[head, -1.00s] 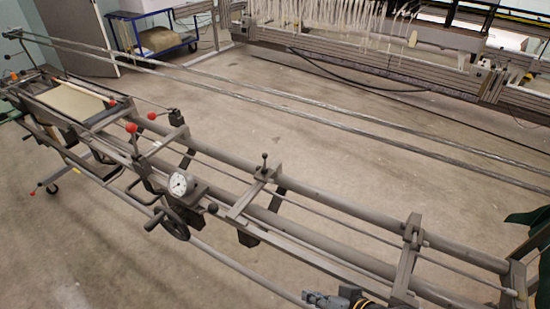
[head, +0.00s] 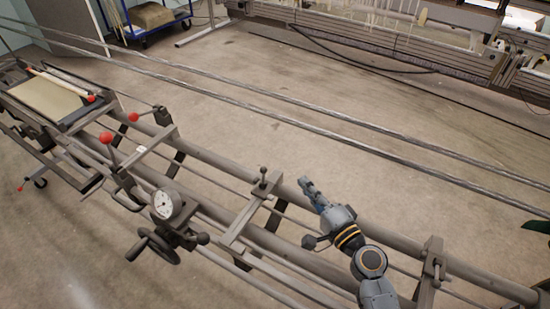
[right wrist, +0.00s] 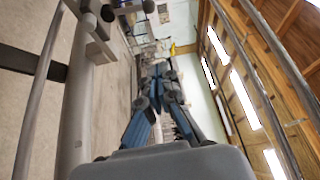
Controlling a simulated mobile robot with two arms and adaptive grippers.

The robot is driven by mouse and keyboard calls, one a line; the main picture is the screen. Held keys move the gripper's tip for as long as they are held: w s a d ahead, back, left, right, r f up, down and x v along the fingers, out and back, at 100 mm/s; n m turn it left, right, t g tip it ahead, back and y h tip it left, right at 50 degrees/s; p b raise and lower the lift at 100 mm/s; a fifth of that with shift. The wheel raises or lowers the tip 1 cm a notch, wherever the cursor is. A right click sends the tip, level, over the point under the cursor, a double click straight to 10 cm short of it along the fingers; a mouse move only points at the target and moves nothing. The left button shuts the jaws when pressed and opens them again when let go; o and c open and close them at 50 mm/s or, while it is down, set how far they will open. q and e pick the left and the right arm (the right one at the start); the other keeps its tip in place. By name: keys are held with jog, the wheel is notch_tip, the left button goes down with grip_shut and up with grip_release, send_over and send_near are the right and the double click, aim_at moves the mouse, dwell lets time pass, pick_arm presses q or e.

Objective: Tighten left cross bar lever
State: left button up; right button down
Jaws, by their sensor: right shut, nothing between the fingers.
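The long grey frame of parallel tubes (head: 355,235) carries cross bars. A cross bar (head: 240,218) near the middle has a small upright lever with a dark knob (head: 263,172) on its far end. A second cross bar with a lever (head: 438,265) is at the lower right. My right gripper (head: 305,183) is shut and empty, above the far tube, a little to the right of the middle lever and apart from it. In the right wrist view its blue fingers (right wrist: 159,72) are together, and a dark knob (right wrist: 107,12) shows at upper left. My left gripper is out of view.
A round dial (head: 167,204) and a handwheel (head: 152,247) sit on the frame left of the middle. Red-knobbed levers (head: 106,138) stand farther left. Two long rods (head: 300,122) run behind the frame over clear floor. A blue cart (head: 150,20) is at the back.

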aim_at(263, 178)
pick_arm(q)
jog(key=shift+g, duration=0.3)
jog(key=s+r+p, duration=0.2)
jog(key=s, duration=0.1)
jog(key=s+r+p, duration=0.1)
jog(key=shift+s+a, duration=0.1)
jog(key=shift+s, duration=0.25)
pick_arm(e)
jog(key=w+a, duration=0.5)
jog(key=a, duration=0.2)
jog(key=shift+a+r, duration=0.15)
jog(key=shift+a, duration=0.15)
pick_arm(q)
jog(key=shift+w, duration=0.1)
